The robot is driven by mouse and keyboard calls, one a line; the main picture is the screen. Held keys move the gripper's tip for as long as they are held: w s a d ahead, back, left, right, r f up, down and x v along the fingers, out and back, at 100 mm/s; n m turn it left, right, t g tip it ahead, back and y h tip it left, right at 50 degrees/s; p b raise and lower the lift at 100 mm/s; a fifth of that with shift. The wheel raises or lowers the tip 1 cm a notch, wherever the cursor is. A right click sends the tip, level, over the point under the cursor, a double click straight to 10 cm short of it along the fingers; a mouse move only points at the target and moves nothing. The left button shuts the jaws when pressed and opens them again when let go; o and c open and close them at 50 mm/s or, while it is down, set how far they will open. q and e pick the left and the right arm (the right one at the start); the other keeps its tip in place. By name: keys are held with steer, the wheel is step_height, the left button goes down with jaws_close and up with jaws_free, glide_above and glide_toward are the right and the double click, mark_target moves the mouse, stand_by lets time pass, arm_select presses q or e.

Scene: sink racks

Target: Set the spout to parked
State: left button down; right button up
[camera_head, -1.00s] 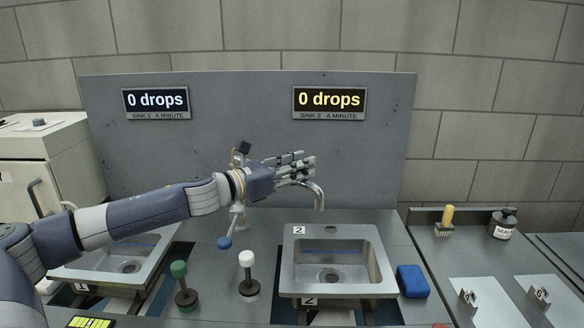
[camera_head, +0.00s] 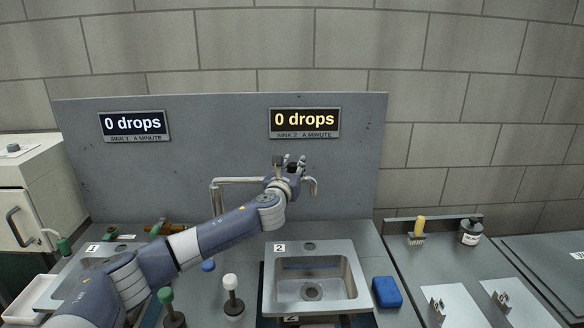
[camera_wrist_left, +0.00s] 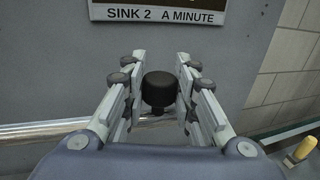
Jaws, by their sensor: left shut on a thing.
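The metal spout (camera_head: 235,182) runs level across the front of the grey panel in the head view. Its bent tip (camera_head: 313,187) hangs above the back edge of sink 2 (camera_head: 283,300), a little left of the sink's right side. My left gripper (camera_head: 290,161) is at the spout near this tip. In the left wrist view, its fingers (camera_wrist_left: 160,62) are shut on a black knob (camera_wrist_left: 160,90), with the spout pipe (camera_wrist_left: 45,132) passing behind. My gripper hides part of the pipe. My right gripper is not in view.
Green-topped (camera_head: 166,296) and white-topped (camera_head: 230,283) handles stand left of sink 2. A blue sponge (camera_head: 387,292) lies right of it. The grey panel (camera_head: 220,150) stands close behind the spout. A brush (camera_head: 418,229) and bottle (camera_head: 470,232) stand farther right.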

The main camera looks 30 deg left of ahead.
arm_select(q)
steer(key=shift+w, duration=0.2)
steer(key=shift+a+r+y, duration=0.15)
steer(key=shift+a+y, duration=0.05)
steer(key=shift+y, duration=0.1)
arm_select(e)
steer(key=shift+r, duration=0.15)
arm_select(q)
steer(key=shift+n, duration=0.3)
steer(key=c, duration=1.4)
jaws_free()
steer(key=shift+c, duration=0.2)
steer(key=shift+o, duration=0.8)
steer(key=shift+w+f, duration=0.25)
steer(key=shift+w, duration=0.1)
steer(key=shift+s+r, duration=0.1)
steer(key=shift+s, duration=0.1)
steer(key=v, duration=1.1)
steer(key=shift+s+d, duration=0.2)
steer(key=shift+s, duration=0.1)
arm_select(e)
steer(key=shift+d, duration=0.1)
